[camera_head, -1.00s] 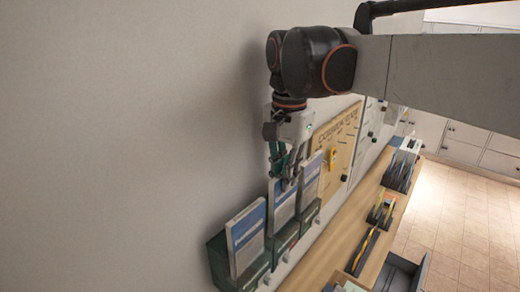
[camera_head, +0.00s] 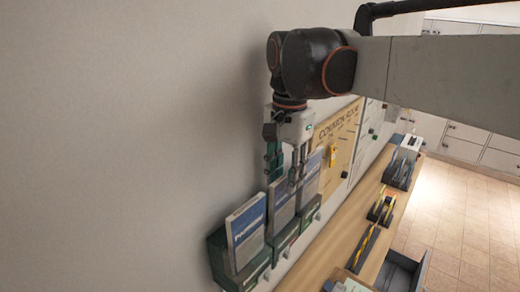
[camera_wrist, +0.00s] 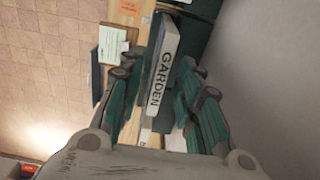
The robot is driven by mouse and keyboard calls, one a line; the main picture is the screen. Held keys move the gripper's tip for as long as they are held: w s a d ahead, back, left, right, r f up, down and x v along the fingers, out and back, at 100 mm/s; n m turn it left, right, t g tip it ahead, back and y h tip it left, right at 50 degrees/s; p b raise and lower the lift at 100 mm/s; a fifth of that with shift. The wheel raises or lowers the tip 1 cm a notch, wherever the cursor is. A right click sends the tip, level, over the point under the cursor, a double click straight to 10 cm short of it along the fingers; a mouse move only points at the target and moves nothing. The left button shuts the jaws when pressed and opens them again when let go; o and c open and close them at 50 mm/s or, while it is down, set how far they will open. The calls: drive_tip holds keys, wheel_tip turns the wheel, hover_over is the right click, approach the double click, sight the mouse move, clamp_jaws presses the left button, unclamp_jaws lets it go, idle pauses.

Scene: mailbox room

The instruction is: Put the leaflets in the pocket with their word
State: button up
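My gripper (camera_head: 285,178) points down over the middle of three leaflet stacks in a green pocket rack (camera_head: 228,272) on the wall. Its fingers are spread apart. In the wrist view, a pale block with the word GARDEN (camera_wrist: 160,80) on its edge lies between the open fingers, with gaps on both sides. The left leaflets (camera_head: 246,232), blue and white, stand upright in the front left pocket. The middle leaflets (camera_head: 283,203) and the right leaflets (camera_head: 311,178) stand behind them. Their cover words and the pocket labels are too small to read in the head view.
A tan notice board (camera_head: 338,140) hangs beyond the rack. A wooden counter (camera_head: 340,245) runs along the wall, with dark holders (camera_head: 402,172) and an open grey drawer (camera_head: 398,272). My arm spans the upper right. The bare wall on the left is clear.

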wheel_tip(320, 180, up, 12)
idle(0.8)
drive_tip(key=s+d+f+n+t, duration=0.2)
drive_tip(key=s+d+f+n, duration=0.15)
drive_tip(key=f, duration=0.45)
drive_tip(key=s+d+f+n+t, duration=0.2)
drive_tip(key=s+d+f+t, duration=0.1)
drive_tip(key=s+f, duration=0.3)
drive_tip(key=s+d+f+n+t, duration=0.2)
drive_tip(key=s+d+f+n, duration=0.1)
drive_tip(key=f, duration=0.6)
wheel_tip(320, 180, down, 25)
drive_tip(key=b, duration=2.4)
drive_tip(key=shift+d, duration=0.2)
